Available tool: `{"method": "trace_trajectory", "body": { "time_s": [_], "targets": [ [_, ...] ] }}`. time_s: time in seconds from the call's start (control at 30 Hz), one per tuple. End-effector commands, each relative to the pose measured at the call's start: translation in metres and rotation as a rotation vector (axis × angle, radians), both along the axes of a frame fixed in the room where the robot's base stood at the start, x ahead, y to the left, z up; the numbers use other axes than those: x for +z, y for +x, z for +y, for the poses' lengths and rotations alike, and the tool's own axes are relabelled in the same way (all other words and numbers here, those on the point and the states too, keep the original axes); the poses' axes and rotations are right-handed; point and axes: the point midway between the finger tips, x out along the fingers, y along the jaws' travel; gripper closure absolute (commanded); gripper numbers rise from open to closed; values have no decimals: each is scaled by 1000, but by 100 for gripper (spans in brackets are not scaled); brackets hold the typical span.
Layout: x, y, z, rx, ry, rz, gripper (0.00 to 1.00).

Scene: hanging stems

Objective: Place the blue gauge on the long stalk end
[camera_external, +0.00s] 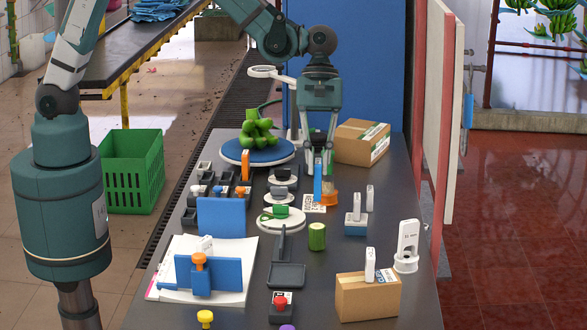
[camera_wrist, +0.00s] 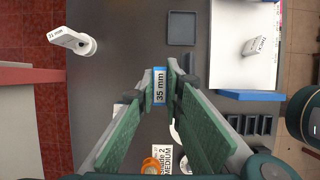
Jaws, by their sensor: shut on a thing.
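The blue gauge (camera_external: 318,183), marked 35 mm in the wrist view (camera_wrist: 160,86), is held upright between the fingers of my gripper (camera_external: 319,168). The fingertips also show closed about it in the wrist view (camera_wrist: 166,82). A green bunch (camera_external: 257,134) lies on a round blue turntable (camera_external: 236,157), left of my gripper. A short green stalk piece (camera_external: 317,236) stands upright nearer the front; I cannot tell which is the long stalk end.
An orange piece (camera_external: 329,199) and a printed card (camera_external: 313,208) lie below my gripper. A cardboard box (camera_external: 356,145) is behind right. Blue blocks (camera_external: 221,217) and a dark tray (camera_external: 287,276) occupy the left and front.

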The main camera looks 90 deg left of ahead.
Motion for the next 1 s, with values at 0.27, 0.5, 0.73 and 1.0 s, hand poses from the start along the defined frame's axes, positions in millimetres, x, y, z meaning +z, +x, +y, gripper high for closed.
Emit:
{"method": "trace_trajectory", "body": {
  "time_s": [0.27,0.5,0.73,1.0],
  "targets": [
    [-29,0,0,0,0,0,100],
    [-32,0,0,0,0,0,100],
    [-34,0,0,0,0,0,100],
    [-57,1,0,0,0,0,100]
  ]
}}
